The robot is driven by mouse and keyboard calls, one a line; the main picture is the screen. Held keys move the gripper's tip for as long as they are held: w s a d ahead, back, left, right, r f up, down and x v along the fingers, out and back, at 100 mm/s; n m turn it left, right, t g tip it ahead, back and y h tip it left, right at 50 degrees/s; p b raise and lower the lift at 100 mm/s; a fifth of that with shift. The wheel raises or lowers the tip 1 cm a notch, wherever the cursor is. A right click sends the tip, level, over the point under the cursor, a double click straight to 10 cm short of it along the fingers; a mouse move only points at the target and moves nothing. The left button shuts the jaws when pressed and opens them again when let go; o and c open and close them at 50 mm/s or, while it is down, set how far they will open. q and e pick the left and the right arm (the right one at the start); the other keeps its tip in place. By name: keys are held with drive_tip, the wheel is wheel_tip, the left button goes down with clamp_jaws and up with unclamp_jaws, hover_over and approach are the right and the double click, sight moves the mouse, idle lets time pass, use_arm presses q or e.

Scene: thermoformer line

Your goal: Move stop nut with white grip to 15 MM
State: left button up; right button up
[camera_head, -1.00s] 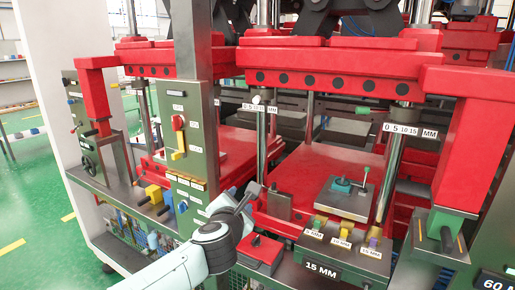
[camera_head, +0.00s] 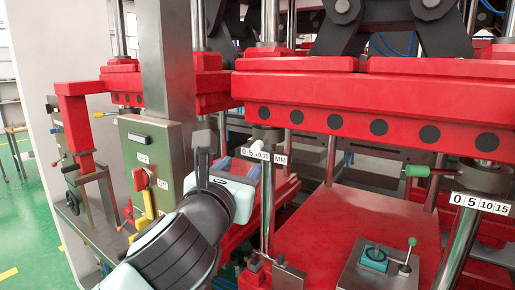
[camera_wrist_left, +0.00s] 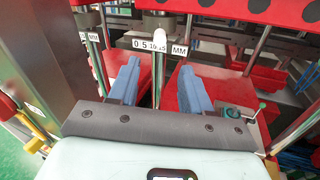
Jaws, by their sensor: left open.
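The stop nut's white grip (camera_head: 257,149) sticks out at the left guide column, in front of the label strip (camera_head: 279,159) marked 0, 5, 10, 15. A dark collar (camera_head: 267,134) sits around the column just above. In the left wrist view the white grip (camera_wrist_left: 160,37) points towards the camera over the middle of the label, hiding part of it; its exact mark is unclear. My left gripper (camera_head: 236,167) is open, with blue fingers, just left of and slightly below the grip. In the left wrist view the gripper (camera_wrist_left: 160,85) has nothing between its fingers.
A red upper beam (camera_head: 365,115) hangs above the work area. A green-grip stop nut (camera_head: 418,171) sits on the right column by a second label (camera_head: 481,203). A green control panel (camera_head: 149,160) stands left. The red lower plate (camera_head: 350,220) has free room above it.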

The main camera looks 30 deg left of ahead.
sight(254, 154)
use_arm(q)
drive_tip(key=p+x, duration=0.2)
drive_tip(key=x, duration=1)
drive_tip(key=shift+f, duration=0.1)
drive_tip(key=shift+s, duration=0.1)
clamp_jaws()
use_arm(e)
drive_tip(key=w+r, duration=0.2)
drive_tip(key=shift+w+r, duration=0.2)
drive_tip(key=shift+r, duration=0.2)
